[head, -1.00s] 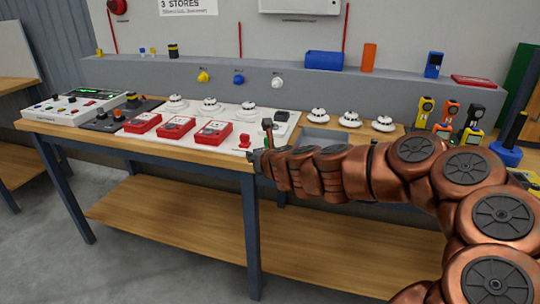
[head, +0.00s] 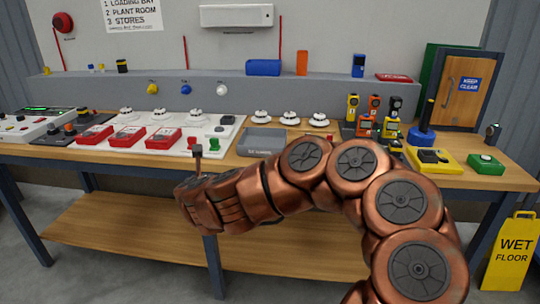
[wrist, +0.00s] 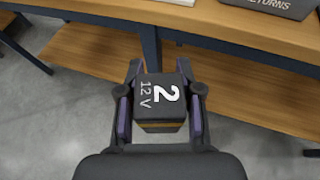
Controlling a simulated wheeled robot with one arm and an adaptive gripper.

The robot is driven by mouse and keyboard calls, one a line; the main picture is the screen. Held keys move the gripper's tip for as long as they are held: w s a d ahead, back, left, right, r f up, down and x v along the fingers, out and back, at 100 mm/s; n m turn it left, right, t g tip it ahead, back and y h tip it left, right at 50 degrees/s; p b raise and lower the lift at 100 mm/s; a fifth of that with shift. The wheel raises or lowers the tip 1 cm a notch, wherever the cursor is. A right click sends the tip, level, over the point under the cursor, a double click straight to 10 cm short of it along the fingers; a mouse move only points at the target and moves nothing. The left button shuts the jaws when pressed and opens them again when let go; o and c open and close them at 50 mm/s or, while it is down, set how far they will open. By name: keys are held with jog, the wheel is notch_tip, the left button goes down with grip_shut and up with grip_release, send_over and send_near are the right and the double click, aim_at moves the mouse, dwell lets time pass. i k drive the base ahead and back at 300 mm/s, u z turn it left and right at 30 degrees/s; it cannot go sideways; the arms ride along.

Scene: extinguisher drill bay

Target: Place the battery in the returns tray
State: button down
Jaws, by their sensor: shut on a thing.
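The battery (wrist: 160,100) is a dark block marked "2 12 V" with a tan band near its lower edge. My gripper (wrist: 160,72) is shut on it, with a finger on each side, in the wrist view. Bare floor and a lower shelf show behind it, in front of the bench edge. The returns tray (head: 262,150) is a grey open tray on the bench, right of the white board, and looks empty. Its lettered front (wrist: 272,5) shows at the top right of the wrist view.
Red boxes (head: 128,136) and a green piece (head: 214,146) lie on the white board left of the tray. White detectors (head: 261,117) stand behind it. Several handheld meters (head: 366,126) stand to its right. A wet floor sign (head: 510,255) stands at the right.

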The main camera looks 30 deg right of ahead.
aim_at(263, 142)
jog(key=z, duration=0.05)
jog(key=k, duration=0.1)
jog(key=u, duration=2)
jog(key=i, duration=1.5)
jog(key=z, duration=3)
